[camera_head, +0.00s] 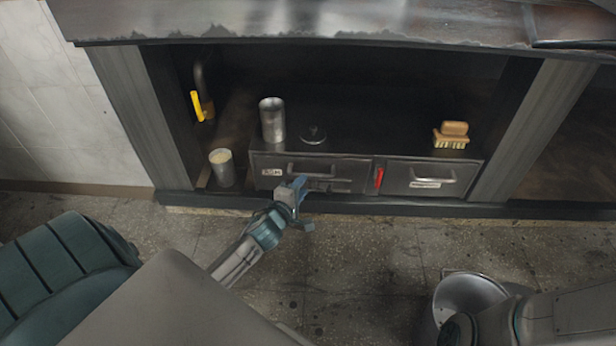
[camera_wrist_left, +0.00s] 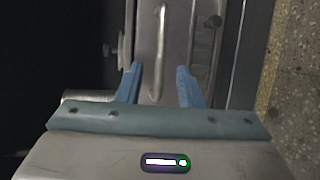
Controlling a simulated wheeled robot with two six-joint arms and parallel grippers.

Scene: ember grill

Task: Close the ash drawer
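Two grey metal drawer fronts sit side by side under the grill: a wider left drawer (camera_head: 345,168) with a bar handle and a small label, and a right drawer (camera_head: 401,183) with a handle and white label. Any gap at either front is hard to judge. My left gripper (camera_head: 300,184) is in front of the left drawer. In the left wrist view its blue fingers (camera_wrist_left: 158,88) are apart, with the bar handle (camera_wrist_left: 162,45) ahead, between them. My right gripper is out of view.
A metal can (camera_head: 272,120) and a small round lid (camera_head: 313,134) stand on the drawer unit; a brush (camera_head: 452,135) lies at its right. A filled cup (camera_head: 222,168) stands left of it. A metal bowl (camera_head: 468,293) is near my right arm. The floor in front is mostly clear.

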